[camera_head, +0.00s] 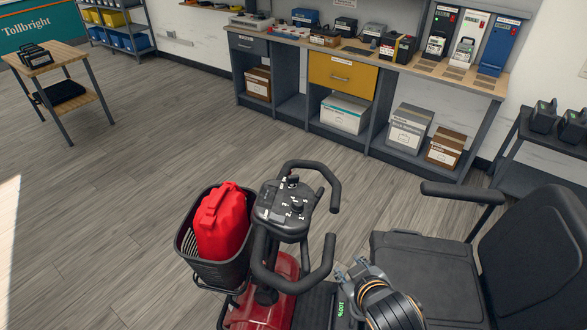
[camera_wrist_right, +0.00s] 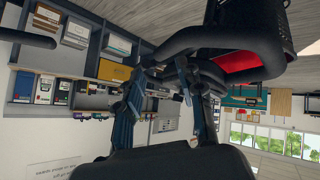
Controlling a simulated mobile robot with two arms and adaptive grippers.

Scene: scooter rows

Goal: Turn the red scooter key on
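The red scooter (camera_head: 268,305) stands in front of me with its black control console (camera_head: 284,208) on the tiller. Small dark knob-like parts stick up from the console, and I cannot tell which is the key or how it is turned. My right gripper (camera_head: 350,276) is beside the tiller, to the right of and below the console, near the seat, and touches no key. In the right wrist view its two fingers (camera_wrist_right: 168,105) are apart with nothing between them. The scooter's black handlebar (camera_wrist_right: 190,45) shows beyond them. My left gripper is not in view.
A black basket (camera_head: 186,240) holding a red bag (camera_head: 222,222) is left of the console. Looped handlebars (camera_head: 325,262) surround the console. The black seat (camera_head: 425,268) and armrest (camera_head: 462,193) are at the right.

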